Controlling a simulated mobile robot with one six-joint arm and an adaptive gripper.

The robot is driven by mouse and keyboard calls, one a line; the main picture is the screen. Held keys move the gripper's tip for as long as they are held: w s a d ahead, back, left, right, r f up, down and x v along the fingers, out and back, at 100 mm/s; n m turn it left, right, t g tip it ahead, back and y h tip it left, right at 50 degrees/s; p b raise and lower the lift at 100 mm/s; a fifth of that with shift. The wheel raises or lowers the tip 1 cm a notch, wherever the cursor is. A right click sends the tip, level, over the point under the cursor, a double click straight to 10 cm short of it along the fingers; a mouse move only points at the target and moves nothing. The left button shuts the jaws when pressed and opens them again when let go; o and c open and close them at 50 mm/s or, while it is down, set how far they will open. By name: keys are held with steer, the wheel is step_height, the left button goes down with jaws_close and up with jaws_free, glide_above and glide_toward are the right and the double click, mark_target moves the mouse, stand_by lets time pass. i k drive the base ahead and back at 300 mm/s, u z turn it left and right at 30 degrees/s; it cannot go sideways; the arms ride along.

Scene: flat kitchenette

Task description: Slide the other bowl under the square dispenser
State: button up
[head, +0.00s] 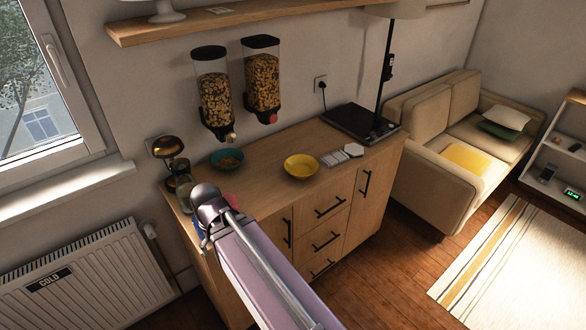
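Two wall dispensers full of cereal hang above the wooden cabinet. The right one, the square dispenser (262,82), has a flat-sided body, a squarish black lid and a red knob. The left dispenser (215,98) looks rounder and has a pale knob. A teal bowl (227,166) with some cereal in it sits below the left dispenser. The other bowl, a yellow bowl (301,167), looks empty and stands on the countertop, forward and right of the square dispenser. My arm reaches up to the cabinet's left front corner. My gripper cannot be made out; it is hidden behind the arm.
The wooden countertop (262,160) is bare between the bowls. White tiles (343,154) lie right of the yellow bowl. A glass jar (184,184) and a brass-coloured lamp (168,148) stand at the left end.

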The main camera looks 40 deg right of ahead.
mark_target(299, 166)
steer(key=z, duration=1.1)
steer(key=k, duration=0.5)
steer(key=u, duration=0.05)
steer(key=i, duration=0.55)
steer(key=z, duration=0.05)
